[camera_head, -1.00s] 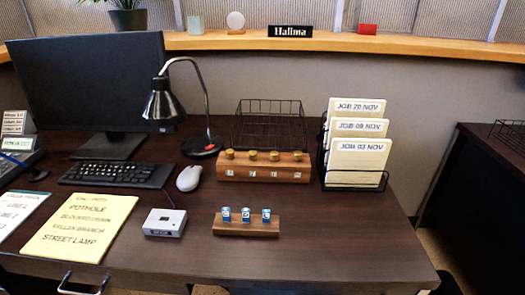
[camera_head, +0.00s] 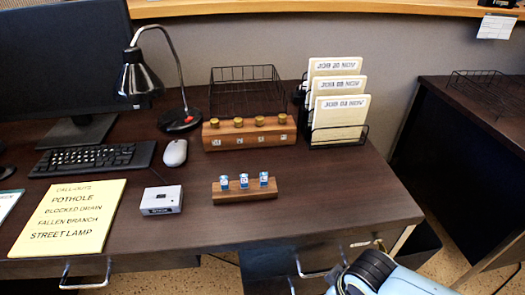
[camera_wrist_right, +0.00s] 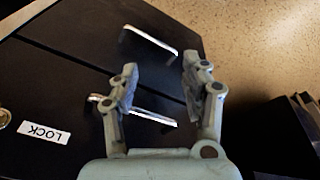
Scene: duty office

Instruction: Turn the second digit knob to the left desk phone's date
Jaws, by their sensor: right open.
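A wooden block (camera_head: 262,136) with a row of brass knobs stands on the desk in front of a wire basket. The second knob from the left (camera_head: 238,122) sits on its top. Small digit plates show on its front, too small to read. The left desk phone is not in the current head view. My right arm enters the head view at the bottom right, below the desk's front edge. My right gripper (camera_wrist_right: 160,78) shows in the right wrist view, open and empty, in front of dark drawers, away from the block. My left gripper is not in view.
A smaller wooden block (camera_head: 246,196) with three blue-and-white pieces, a small white box (camera_head: 161,200), mouse (camera_head: 175,153), lamp (camera_head: 137,80) and file rack (camera_head: 338,135) stand on the desk. Drawer handles (camera_head: 318,272) stick out below. The desk's front right is clear.

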